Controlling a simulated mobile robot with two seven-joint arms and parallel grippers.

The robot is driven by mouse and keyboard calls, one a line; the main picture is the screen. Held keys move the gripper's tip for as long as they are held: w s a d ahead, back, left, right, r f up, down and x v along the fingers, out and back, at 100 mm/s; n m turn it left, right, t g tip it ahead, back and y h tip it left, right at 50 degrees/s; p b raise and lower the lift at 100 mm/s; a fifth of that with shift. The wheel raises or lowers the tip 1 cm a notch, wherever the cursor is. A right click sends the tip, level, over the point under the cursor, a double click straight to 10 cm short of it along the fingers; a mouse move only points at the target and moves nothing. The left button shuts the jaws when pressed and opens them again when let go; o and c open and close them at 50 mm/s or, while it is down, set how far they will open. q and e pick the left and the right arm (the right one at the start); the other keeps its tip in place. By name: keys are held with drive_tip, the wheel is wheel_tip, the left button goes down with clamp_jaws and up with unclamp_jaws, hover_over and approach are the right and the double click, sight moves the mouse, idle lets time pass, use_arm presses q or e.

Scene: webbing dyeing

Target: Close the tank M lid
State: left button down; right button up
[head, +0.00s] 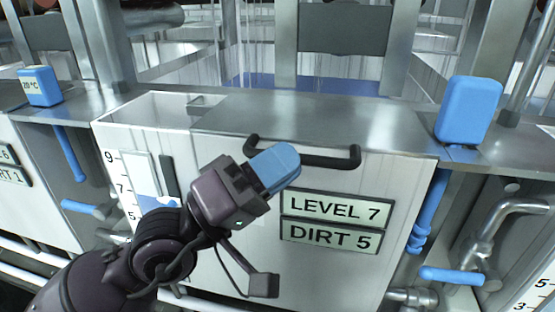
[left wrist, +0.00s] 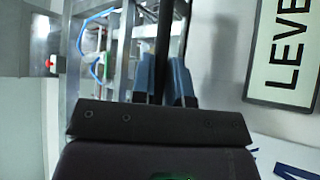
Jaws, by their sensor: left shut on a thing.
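The tank with the LEVEL 7 and DIRT 5 signs stands in the middle of the head view. Its steel lid (head: 310,122) covers the middle and right of the top, and an open gap (head: 160,106) shows at the left. The lid's black handle (head: 325,158) runs along the front edge. My left gripper (head: 275,167) is shut on this handle near its left end, its blue fingers hiding part of it. In the left wrist view the dark handle bar (left wrist: 164,35) passes between the blue fingers (left wrist: 166,82). My right gripper is not in view.
A LEVEL 7 sign (head: 336,208) and a DIRT 5 sign (head: 329,235) are on the tank front below the handle. A blue box (head: 468,110) stands at the right, and a smaller blue box (head: 40,86) at the left. Blue-handled pipes flank the tank. Steel posts rise behind.

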use_arm(q)
drive_tip(key=shift+w+f, duration=0.25)
drive_tip(key=shift+f, duration=0.3)
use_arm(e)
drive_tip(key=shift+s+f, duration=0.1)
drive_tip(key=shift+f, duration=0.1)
use_arm(q)
drive_tip(key=c, duration=1.5)
unclamp_jaws()
drive_tip(key=shift+d, duration=0.1)
drive_tip(key=o, duration=0.4)
drive_tip(key=shift+w+f, duration=0.1)
drive_tip(key=shift+w, duration=0.1)
drive_tip(key=shift+s, duration=0.1)
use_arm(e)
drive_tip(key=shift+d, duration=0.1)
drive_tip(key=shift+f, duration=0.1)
use_arm(q)
drive_tip(key=b+v, duration=0.3)
drive_tip(key=v, duration=0.7)
drive_tip(key=shift+s+a, duration=0.15)
drive_tip(key=shift+a, duration=0.15)
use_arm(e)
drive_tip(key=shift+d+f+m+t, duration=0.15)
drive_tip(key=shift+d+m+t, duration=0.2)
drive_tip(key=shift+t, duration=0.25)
